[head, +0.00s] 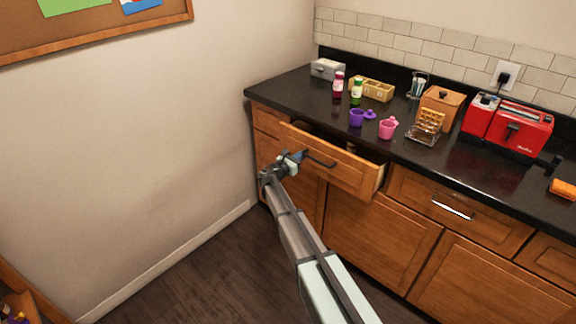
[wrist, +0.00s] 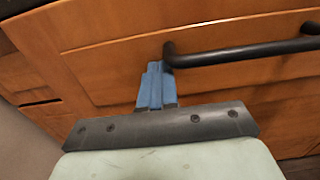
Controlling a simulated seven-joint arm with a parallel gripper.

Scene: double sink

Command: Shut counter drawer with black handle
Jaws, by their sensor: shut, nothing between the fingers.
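The counter drawer (head: 345,175) is wooden and stands pulled open from under the black counter. Its black bar handle (head: 320,158) is on the front face, and it also shows in the wrist view (wrist: 240,52). My gripper (head: 301,156) is shut and empty, at the left end of the handle. In the wrist view the blue fingers (wrist: 154,70) are together, close to the drawer front (wrist: 110,40) and beside the handle's left end. I cannot tell whether they touch the front or the handle.
A closed drawer with a silver handle (head: 452,207) is to the right. The black countertop (head: 300,85) holds purple (head: 356,118) and pink cups (head: 388,128), bottles, a glass container (head: 424,130) and a red toaster (head: 518,128). A wall (head: 150,140) stands left; the floor in front is clear.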

